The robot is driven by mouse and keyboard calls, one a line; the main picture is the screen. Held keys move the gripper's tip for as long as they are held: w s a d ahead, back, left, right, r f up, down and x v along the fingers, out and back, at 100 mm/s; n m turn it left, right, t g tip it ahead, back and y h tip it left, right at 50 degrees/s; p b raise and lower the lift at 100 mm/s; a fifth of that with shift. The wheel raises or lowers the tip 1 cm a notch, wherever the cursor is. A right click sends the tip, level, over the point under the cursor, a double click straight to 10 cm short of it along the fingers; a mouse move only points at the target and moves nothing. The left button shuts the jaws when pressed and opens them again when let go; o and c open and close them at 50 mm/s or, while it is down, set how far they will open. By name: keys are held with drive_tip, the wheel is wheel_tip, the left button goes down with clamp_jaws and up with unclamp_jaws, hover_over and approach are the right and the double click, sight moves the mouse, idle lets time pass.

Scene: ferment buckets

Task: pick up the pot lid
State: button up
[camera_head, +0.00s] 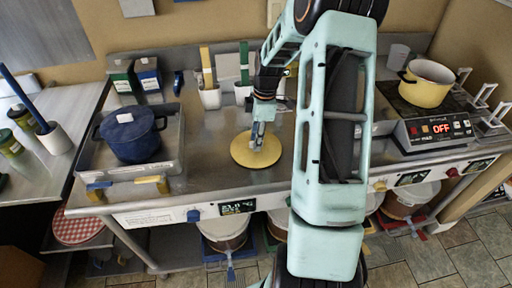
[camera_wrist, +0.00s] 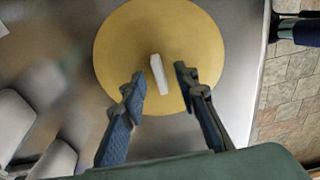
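The pot lid is a round yellow disc (camera_head: 243,152) lying flat on the metal counter. In the wrist view the yellow lid (camera_wrist: 122,50) has a pale, bar-shaped handle (camera_wrist: 159,74) standing up near its middle. My gripper (camera_head: 257,140) points down over the lid. In the wrist view my gripper (camera_wrist: 160,82) is open, with one finger on each side of the handle and a gap visible on both sides. How far the fingertips are above the lid is hard to tell.
A yellow pot (camera_head: 427,84) stands on a hot plate (camera_head: 436,133) at the right. A blue lidded pot (camera_head: 133,139) sits in a metal tray (camera_head: 172,165) at the left. White utensil holders (camera_head: 210,97) stand behind the lid. The counter's front edge is close to the lid.

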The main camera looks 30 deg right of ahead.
drive_tip(key=shift+c, duration=0.3)
clamp_jaws()
drive_tip(key=shift+r, duration=0.1)
